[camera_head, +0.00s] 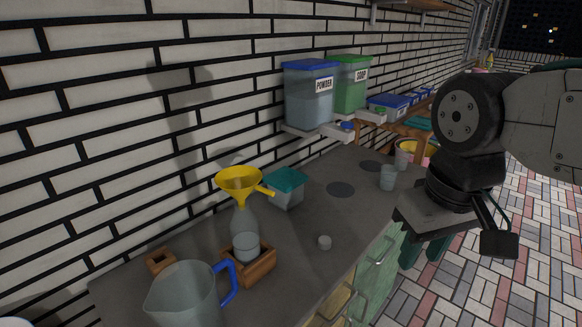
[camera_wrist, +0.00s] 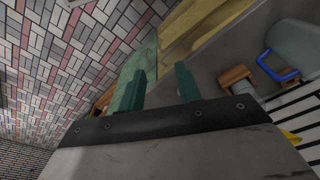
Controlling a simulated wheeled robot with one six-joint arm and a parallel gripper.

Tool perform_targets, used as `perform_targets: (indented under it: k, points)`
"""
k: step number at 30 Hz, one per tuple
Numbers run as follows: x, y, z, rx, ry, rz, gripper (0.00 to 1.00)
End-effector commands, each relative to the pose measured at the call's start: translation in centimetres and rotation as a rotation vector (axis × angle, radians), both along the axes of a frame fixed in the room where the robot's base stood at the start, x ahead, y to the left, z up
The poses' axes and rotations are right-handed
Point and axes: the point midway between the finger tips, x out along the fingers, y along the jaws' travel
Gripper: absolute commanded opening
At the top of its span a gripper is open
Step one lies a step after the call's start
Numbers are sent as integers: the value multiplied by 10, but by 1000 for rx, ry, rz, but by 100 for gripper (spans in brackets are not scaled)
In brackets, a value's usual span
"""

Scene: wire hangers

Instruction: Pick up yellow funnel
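The yellow funnel (camera_head: 239,184) sits upright in the neck of a clear bottle (camera_head: 245,232), with its handle pointing right. The bottle stands in a wooden holder (camera_head: 262,265) on the grey counter. A yellow patch at the right edge of the wrist view (camera_wrist: 291,137) looks like part of the funnel. My gripper (camera_head: 421,252) is off to the right, past the counter's front edge and well apart from the funnel. Its two green fingers (camera_wrist: 162,84) are spread, with nothing between them.
A clear pitcher (camera_head: 184,297) with a blue handle stands left of the holder, near a small wooden block (camera_head: 160,261). A teal-lidded box (camera_head: 287,190) is just right of the funnel. A cup (camera_head: 388,178) is farther right. The brick wall (camera_head: 120,130) runs behind the counter.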

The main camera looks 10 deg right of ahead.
Motion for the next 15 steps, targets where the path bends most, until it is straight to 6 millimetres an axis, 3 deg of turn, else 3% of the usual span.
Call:
perform_targets:
  k: [5,8,12,15]
  points:
    - [43,27,25,-41,23,160,34]
    - [81,55,42,-80,36,283,34]
    - [130,108,58,-138,44,448,34]
    - [153,149,63,-174,46,549,34]
